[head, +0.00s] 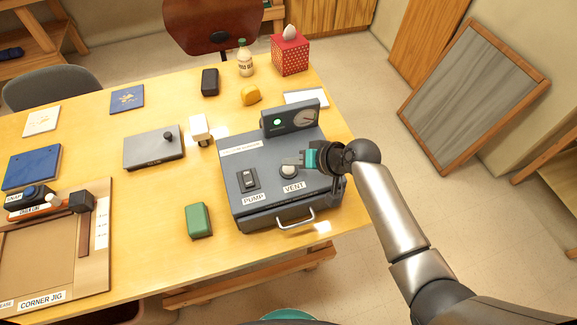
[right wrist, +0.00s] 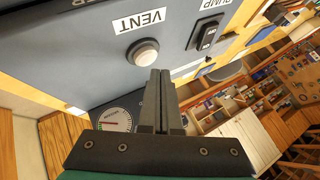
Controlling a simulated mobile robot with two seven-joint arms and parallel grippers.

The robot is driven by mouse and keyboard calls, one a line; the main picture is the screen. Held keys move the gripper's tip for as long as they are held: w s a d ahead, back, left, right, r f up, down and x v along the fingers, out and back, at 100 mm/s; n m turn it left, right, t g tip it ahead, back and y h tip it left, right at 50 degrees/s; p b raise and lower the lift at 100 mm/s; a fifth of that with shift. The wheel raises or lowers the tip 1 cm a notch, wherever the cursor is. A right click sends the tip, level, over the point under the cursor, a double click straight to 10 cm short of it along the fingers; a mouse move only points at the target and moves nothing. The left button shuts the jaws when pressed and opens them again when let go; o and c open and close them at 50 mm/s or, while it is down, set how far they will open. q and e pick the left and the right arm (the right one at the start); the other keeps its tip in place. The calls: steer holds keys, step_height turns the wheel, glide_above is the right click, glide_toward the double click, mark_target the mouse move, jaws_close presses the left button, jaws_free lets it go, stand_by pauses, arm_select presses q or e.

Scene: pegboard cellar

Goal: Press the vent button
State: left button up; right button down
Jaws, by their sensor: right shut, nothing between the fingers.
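The vent button (head: 288,171) is a round pale knob on the sloped top of a blue-grey machine (head: 265,205), above a VENT label (head: 293,187). It also shows in the right wrist view (right wrist: 143,53), with its label above it. My right gripper (head: 287,160) is shut and empty, its fingertips close to the button on the side toward the gauge. In the right wrist view the closed fingers (right wrist: 160,74) end just beside the button's lower right edge. I cannot tell whether they touch it. My left gripper is not in view.
A black PUMP rocker switch (head: 248,180) sits left of the button. A raised gauge box (head: 290,118) with a lit green lamp stands at the machine's back. A green block (head: 199,220) and a grey plate with a knob (head: 154,150) lie left. A front handle (head: 296,220) sticks out.

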mark_target(292, 171)
steer(key=shift+f, duration=0.1)
stand_by(0.6)
steer(key=shift+f, duration=0.35)
steer(key=shift+f+b, duration=0.55)
stand_by(0.6)
steer(key=shift+r, duration=0.1)
steer(key=shift+r+p, duration=0.85)
steer(key=shift+p, duration=0.15)
steer(key=shift+r, duration=0.1)
step_height(292, 171, up, 5)
steer(key=p, duration=0.5)
stand_by(0.4)
